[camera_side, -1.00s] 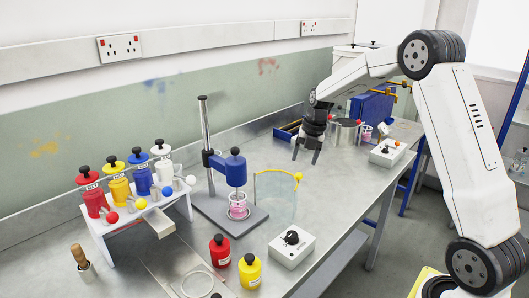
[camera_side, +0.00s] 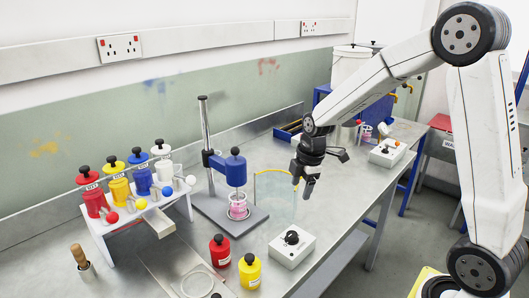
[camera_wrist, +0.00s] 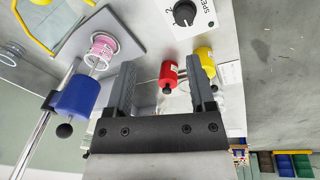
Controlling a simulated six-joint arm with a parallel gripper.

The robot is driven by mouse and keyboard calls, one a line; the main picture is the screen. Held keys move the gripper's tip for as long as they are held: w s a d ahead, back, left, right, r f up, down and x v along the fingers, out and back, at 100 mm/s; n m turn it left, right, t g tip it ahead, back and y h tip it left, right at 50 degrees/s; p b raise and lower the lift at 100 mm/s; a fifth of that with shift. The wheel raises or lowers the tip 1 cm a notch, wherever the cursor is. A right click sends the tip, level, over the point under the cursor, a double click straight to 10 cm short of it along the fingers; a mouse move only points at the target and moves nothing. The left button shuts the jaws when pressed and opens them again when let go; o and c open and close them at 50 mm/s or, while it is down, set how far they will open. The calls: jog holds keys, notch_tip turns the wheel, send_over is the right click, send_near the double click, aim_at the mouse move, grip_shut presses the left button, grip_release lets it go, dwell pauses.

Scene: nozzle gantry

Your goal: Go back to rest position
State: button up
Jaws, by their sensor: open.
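My gripper (camera_side: 303,190) hangs in the air over the right part of the metal bench, with its fingers pointing down. It is beside the clear yellow-rimmed shield (camera_side: 275,195) and above and behind the speed control box (camera_side: 292,246) in the side view. The wrist view shows both dark fingers (camera_wrist: 159,70) spread apart with nothing between them touching either one. The gripper is open and empty.
Red (camera_side: 220,252) and yellow (camera_side: 250,272) bottles stand at the front. A white rack (camera_side: 135,225) with several coloured bottles is at left. A second control box (camera_side: 388,153) is at right.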

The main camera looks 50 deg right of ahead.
jog(key=s+a+f+m, duration=0.3)
jog(key=s+a+m, duration=0.5)
jog(key=s+m, duration=0.4)
jog(key=shift+s+a+m+t, duration=0.2)
jog(key=shift+m+t, duration=0.2)
jog(key=shift+m, duration=0.3)
